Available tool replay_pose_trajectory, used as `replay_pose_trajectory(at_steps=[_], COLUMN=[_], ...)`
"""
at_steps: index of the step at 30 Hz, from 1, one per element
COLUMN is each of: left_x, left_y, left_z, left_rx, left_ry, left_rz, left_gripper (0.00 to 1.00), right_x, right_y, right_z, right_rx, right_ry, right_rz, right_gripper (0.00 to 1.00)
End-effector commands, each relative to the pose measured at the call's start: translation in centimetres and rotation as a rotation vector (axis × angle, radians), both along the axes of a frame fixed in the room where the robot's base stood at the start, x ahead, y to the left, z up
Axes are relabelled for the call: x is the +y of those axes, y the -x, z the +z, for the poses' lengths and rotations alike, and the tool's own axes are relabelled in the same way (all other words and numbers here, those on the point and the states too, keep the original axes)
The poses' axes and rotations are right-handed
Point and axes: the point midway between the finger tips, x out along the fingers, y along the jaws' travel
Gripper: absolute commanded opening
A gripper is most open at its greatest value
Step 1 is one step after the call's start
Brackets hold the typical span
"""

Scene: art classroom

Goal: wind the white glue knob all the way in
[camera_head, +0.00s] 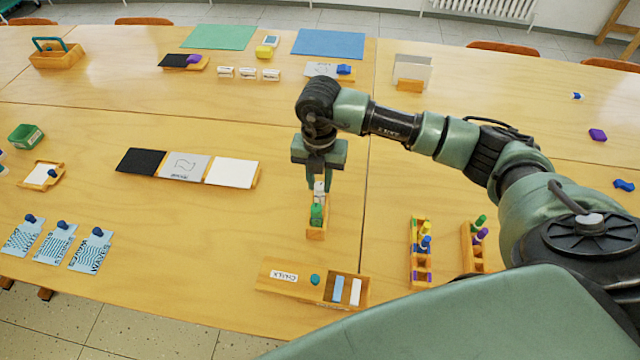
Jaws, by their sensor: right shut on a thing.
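The white glue stick (319,196) stands in a small wooden holder (318,234) near the middle of the table, just behind a green glue stick (316,215). My right gripper (319,184) points down over the holder and is shut around the top of the white one. The arm hides much of the knob, so I cannot tell how far it is wound. My left gripper is not in view.
A chalk box (285,276) stands in front of the holder. Two wooden racks (414,262) with coloured sticks stand to the right. Dark, grey and white panels (232,172) lie to the left.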

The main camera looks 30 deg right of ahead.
Motion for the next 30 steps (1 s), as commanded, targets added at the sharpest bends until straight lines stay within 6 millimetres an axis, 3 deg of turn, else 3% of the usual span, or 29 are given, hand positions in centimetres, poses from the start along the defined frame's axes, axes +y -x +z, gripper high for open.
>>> replay_pose_trajectory(at_steps=[30], left_x=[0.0], left_y=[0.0], left_z=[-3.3], left_rx=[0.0], left_ry=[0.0], left_rz=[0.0], left_gripper=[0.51], right_x=[0.0], right_y=[0.0], right_z=[-0.1], right_rx=[-0.002], right_ry=[0.001], right_rz=[0.55], right_gripper=[0.07])
